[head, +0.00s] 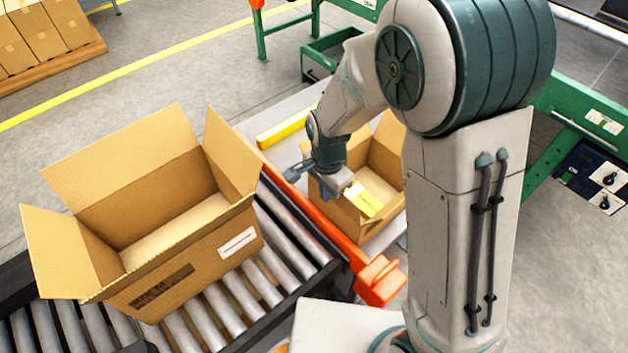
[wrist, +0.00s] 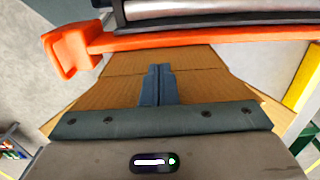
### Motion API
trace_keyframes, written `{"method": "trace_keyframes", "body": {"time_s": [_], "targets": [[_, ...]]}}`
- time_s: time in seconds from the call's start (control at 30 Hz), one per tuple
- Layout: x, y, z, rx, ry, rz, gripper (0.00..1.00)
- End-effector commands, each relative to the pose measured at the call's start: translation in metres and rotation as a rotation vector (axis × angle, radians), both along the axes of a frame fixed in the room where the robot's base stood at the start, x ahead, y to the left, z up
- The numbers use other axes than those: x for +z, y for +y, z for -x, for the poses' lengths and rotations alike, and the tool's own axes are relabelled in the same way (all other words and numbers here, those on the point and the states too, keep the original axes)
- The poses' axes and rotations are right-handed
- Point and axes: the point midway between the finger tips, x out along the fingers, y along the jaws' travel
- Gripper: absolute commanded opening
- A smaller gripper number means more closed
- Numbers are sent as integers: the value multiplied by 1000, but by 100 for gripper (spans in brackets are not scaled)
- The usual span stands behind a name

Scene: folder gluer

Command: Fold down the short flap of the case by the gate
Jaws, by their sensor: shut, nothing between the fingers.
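A smaller open brown case (head: 382,172) stands on a pale surface just behind the orange gate (head: 318,222), partly hidden by my arm. My gripper (head: 326,193) is low over its near side. In the wrist view the blue fingers (wrist: 157,84) are shut together with nothing between them. Brown cardboard (wrist: 110,88) with a crease lies behind them, and the gate (wrist: 200,38) crosses above. I cannot tell whether the fingers touch the cardboard. A larger open case (head: 185,262) sits on the rollers left of the gate, its flaps standing up and outward.
The roller conveyor (head: 285,240) runs along the gate's left side. A yellow bar (head: 285,127) lies behind the gate. Green machine frames (head: 570,115) stand to the right and back.

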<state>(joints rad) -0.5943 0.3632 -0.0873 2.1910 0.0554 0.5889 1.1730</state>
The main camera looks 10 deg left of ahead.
Motion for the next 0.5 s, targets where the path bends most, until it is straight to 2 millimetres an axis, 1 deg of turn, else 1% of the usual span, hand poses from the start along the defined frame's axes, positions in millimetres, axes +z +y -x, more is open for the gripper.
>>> {"method": "trace_keyframes", "body": {"time_s": [0.03,0.17,0.5], "targets": [[0,-4,-5,-4,0,0,0],[1,-10,-12,-2,0,0,0],[1,-11,-13,0,1,1,0]]}}
